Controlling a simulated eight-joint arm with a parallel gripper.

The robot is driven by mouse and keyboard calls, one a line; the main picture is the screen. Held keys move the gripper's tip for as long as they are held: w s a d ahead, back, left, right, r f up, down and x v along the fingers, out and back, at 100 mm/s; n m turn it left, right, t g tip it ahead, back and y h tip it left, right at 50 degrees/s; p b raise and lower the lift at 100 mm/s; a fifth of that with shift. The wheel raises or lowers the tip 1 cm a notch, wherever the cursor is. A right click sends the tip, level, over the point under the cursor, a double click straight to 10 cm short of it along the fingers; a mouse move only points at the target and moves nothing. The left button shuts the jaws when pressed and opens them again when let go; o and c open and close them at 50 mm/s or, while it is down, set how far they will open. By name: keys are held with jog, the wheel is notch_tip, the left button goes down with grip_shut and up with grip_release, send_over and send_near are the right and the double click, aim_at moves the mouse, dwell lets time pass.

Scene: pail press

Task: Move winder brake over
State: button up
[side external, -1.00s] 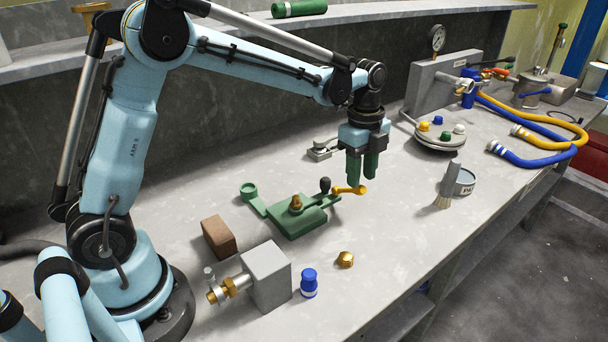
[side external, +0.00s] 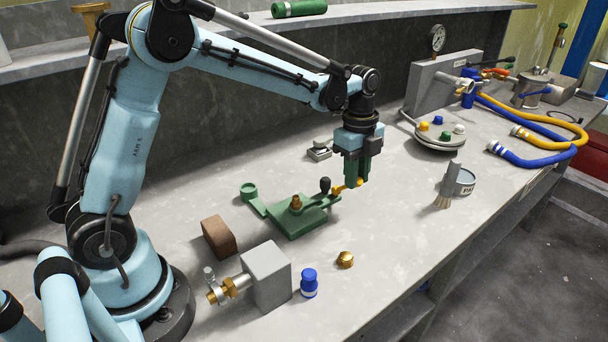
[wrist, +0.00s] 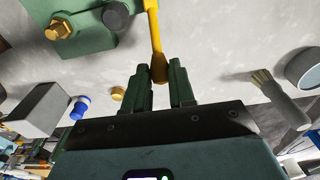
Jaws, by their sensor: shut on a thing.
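The winder is a green block (side external: 298,222) with a brass nut on top and a dark knob, flat on the bench. Its brake lever is yellow (side external: 338,189) and sticks out to the right from the block. My gripper (side external: 356,184) points down at the lever's outer end and is shut on it. In the wrist view the yellow lever (wrist: 155,35) runs down to a rounded tip between the two green fingers of my gripper (wrist: 160,75). In the side view the fingers hide part of the lever's end.
A brush (side external: 446,190) and a tin (side external: 464,182) are to the right. The bench between is clear.

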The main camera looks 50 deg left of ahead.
jog(key=shift+a+r, duration=0.2)
jog(key=shift+a, duration=0.15)
jog(key=shift+a+r, duration=0.7)
jog(key=shift+a, duration=0.3)
jog(key=shift+a+r, duration=0.2)
jog(key=shift+a, duration=0.45)
jog(key=shift+a+r, duration=0.2)
jog(key=shift+a, duration=0.4)
